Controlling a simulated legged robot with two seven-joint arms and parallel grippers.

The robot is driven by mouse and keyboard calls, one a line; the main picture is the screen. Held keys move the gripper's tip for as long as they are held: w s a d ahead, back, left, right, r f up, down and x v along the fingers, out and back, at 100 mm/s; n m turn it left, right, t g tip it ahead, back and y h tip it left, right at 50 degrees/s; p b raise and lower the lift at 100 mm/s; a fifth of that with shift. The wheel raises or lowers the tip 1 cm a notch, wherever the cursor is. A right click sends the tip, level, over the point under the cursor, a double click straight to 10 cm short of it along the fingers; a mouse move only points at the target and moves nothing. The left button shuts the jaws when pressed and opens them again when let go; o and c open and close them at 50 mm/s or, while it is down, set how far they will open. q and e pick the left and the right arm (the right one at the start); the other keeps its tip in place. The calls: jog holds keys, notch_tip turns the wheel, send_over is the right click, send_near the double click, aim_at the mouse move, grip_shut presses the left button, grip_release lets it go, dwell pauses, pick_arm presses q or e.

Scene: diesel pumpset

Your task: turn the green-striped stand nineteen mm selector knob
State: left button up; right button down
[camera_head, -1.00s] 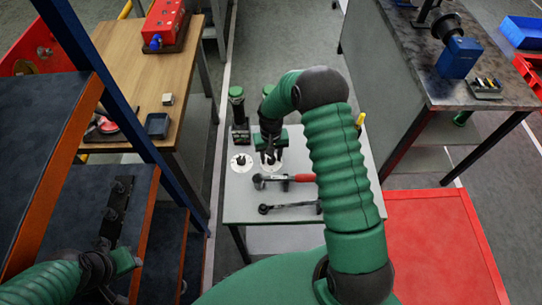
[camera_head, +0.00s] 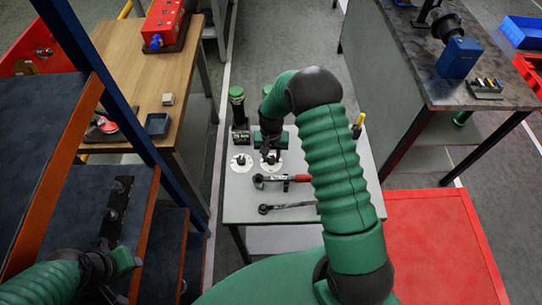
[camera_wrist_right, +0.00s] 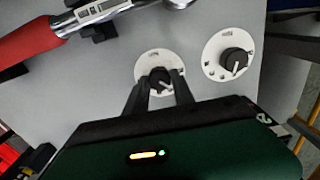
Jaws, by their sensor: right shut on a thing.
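Two black selector knobs on round white dial plates sit on a light grey table (camera_head: 234,205). My right gripper (camera_wrist_right: 159,84) has its two dark fingers on either side of one knob (camera_wrist_right: 158,76) and is shut on it. In the head view this gripper (camera_head: 271,153) is over the right-hand dial, whose knob is mostly hidden. The other knob (camera_wrist_right: 236,62) is free; in the head view it is the left one (camera_head: 241,160). I cannot make out the dial markings. My left gripper (camera_head: 122,278) is at the lower left, away from the table; its jaws are unclear.
Green-topped stands (camera_head: 237,95) rise behind the dials, one partly hidden by my right arm. A red-handled torque wrench (camera_head: 283,179) and a dark wrench (camera_head: 287,208) lie in front. A blue-framed rack (camera_head: 130,110) stands left, a red cabinet (camera_head: 440,245) right.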

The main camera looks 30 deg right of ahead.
aim_at(271, 158)
jog(key=m, duration=0.5)
jog(key=shift+r+m+p, duration=0.1)
jog(key=shift+m+p, duration=0.2)
jog(key=m+p, duration=0.1)
jog(key=m, duration=0.4)
jog(key=shift+m, duration=0.3)
jog(key=c, duration=1.1)
grip_release()
jog(key=shift+o, duration=0.2)
notch_tip(271, 158, up, 17)
jog(key=shift+f, duration=0.2)
